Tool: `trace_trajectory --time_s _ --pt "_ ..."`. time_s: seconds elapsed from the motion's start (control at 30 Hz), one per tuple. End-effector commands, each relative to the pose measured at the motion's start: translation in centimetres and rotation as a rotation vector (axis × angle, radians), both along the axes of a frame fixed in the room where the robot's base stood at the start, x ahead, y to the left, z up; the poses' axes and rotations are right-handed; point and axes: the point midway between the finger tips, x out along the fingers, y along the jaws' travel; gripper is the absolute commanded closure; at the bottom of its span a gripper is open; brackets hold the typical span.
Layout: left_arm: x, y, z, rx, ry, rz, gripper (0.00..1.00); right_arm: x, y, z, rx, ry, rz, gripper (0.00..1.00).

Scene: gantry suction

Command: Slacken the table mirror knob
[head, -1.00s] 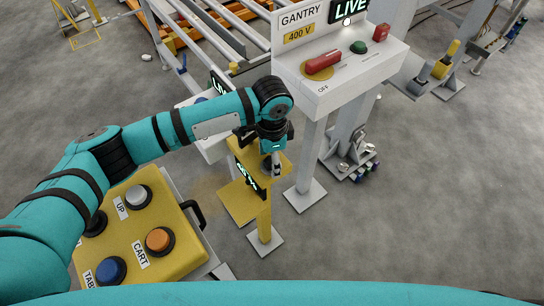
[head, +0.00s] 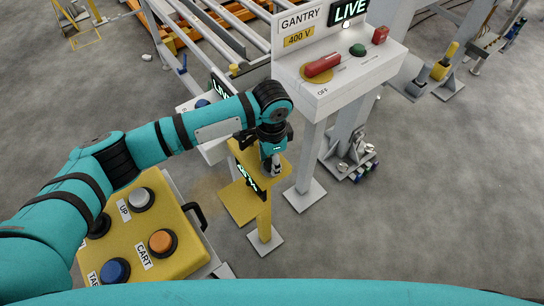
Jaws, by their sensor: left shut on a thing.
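My left gripper (head: 272,165) points down over the top of a yellow stand (head: 265,215) in the middle of the head view. It is shut on a small knob there, which the fingers mostly hide. My right gripper is out of the picture.
A white gantry box (head: 345,85) with a red handle (head: 323,65) and a lit LIVE sign (head: 349,10) stands close behind and right of my left gripper. A yellow button panel (head: 185,236) stands at lower left. Grey floor (head: 420,220) is open at right.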

Motion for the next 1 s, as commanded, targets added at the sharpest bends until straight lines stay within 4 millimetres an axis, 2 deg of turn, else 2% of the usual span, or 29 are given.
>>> trace_trajectory --time_s 0.03,0.1,0.5,0.7,1.0 --pt "-0.3 -0.2 0.4 -0.003 0.008 0.029 0.94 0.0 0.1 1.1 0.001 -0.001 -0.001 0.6" --pt "-0.3 -0.2 0.5 -0.004 0.009 0.076 0.94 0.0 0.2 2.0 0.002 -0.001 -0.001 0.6" --pt "-0.3 -0.2 0.5 -0.004 0.01 0.376 0.94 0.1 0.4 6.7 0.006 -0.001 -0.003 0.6" --pt "-0.3 -0.2 0.3 -0.003 0.009 0.485 0.94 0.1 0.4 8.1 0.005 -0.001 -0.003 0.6" --pt "-0.2 -0.2 0.0 -0.002 0.007 0.561 0.94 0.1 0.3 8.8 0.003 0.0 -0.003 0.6"
